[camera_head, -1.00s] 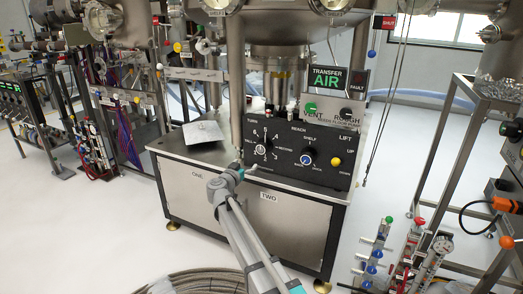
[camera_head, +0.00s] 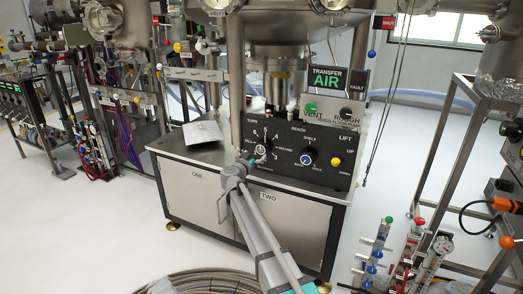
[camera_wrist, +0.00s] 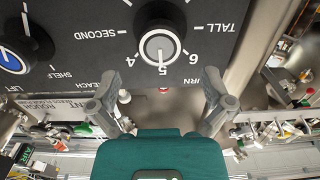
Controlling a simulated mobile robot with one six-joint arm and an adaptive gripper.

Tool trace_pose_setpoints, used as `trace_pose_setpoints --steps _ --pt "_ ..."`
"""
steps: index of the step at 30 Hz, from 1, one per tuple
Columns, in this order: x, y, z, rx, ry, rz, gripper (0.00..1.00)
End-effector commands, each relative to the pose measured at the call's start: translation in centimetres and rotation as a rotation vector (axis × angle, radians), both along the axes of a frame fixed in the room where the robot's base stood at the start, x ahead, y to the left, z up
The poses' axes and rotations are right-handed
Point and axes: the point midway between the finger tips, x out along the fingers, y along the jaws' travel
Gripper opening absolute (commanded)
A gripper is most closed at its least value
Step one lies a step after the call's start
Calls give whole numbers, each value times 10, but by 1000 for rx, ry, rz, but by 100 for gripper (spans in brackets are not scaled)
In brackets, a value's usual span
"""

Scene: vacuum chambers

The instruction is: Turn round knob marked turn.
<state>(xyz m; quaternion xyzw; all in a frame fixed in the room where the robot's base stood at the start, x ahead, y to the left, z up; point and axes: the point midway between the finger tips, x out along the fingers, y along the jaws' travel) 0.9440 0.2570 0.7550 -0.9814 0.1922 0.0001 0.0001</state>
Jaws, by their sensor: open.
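The round turn knob (camera_head: 260,148) is on the left part of the black control panel, ringed by numbers. In the wrist view, which is upside down, the knob (camera_wrist: 160,46) has a pale cap and a black skirt. Its white line appears to point at 5. My gripper (camera_head: 254,163) is just in front of and below the knob in the head view. In the wrist view my gripper (camera_wrist: 158,88) is open, its two grey fingers wide apart on either side of the knob's line. Nothing is between them, and they look apart from the knob.
A blue reach knob (camera_head: 307,159) and a yellow lift button (camera_head: 336,162) sit further right on the panel. Green vent and black rough knobs (camera_head: 345,113) are above. A steel post (camera_head: 236,95) rises close to the panel's left edge. A tilted metal plate (camera_head: 202,134) lies left.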

Motion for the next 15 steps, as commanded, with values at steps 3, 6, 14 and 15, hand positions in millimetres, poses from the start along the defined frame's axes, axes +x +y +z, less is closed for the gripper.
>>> trace_pose_setpoints --steps 3,6,14,15 --pt "20 -7 0 0 0 -2 100" --pt "32 -12 0 0 0 -1 100" --pt "52 -21 0 0 0 -1 100" --pt "54 -22 0 0 0 -1 100"
